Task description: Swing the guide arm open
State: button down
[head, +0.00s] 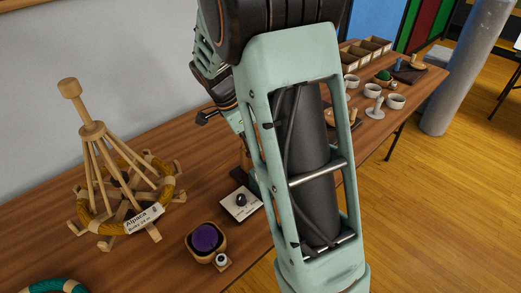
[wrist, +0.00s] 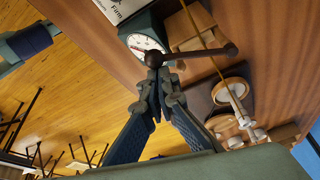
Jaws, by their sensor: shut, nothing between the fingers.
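In the wrist view, a dark rod with a round brown knob (wrist: 154,58) at one end looks like the guide arm (wrist: 195,53). It reaches right to a darker end piece, in front of a dark box with a white dial (wrist: 145,43). My gripper (wrist: 158,88) has its fingertips together just below the knob. They hold nothing, and I cannot tell whether they touch the knob or the rod. In the head view my own arm hides the guide arm.
A wooden table (head: 170,235) runs along the wall. It bears a wooden yarn stand (head: 92,130), a bowl with a purple ball (head: 206,238), a small card (head: 241,203) and white cups (head: 396,101). A wooden spool-like piece (wrist: 230,92) lies right of my gripper.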

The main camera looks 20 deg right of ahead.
jog(key=w+a+m+g+y+p, duration=0.1)
jog(key=w+a+m+g+p, duration=0.2)
jog(key=a+m, duration=0.5)
jog(key=shift+w+a+m+p, duration=0.4)
jog(key=shift+w+m+p, duration=0.25)
jog(key=shift+w+m, duration=0.65)
jog(key=shift+s, duration=0.15)
jog(key=shift+d, duration=0.1)
jog(key=shift+w+d, duration=0.4)
jog(key=shift+d, duration=0.25)
